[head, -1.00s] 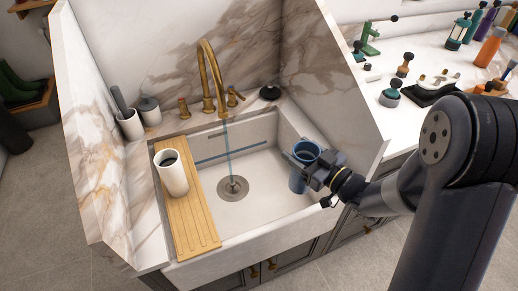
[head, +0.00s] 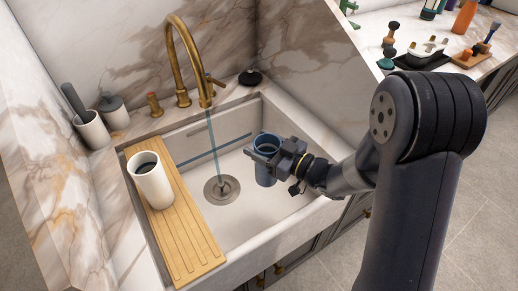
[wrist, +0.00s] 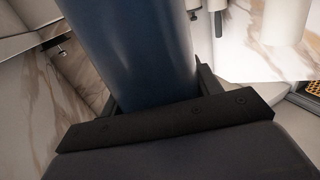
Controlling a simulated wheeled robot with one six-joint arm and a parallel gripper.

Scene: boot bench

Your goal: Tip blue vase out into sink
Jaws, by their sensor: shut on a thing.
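The blue vase (head: 265,173) is upright, its open mouth facing up, over the right part of the white sink (head: 262,219). My gripper (head: 263,154) is shut on the vase near its upper part, reaching in from the right. In the wrist view the vase (wrist: 130,45) stands between the gripper's dark fingers (wrist: 155,95). A thin stream of water falls from the brass tap (head: 178,55) toward the drain (head: 221,189), left of the vase. I cannot tell what is inside the vase.
A wooden board (head: 186,236) spans the sink's left side with a white cup (head: 151,184) holding something dark. A pot with a grey handle (head: 91,131), a lidded grey jar (head: 113,112) and a black stopper (head: 250,77) stand on the marble ledge. The sink's middle is free.

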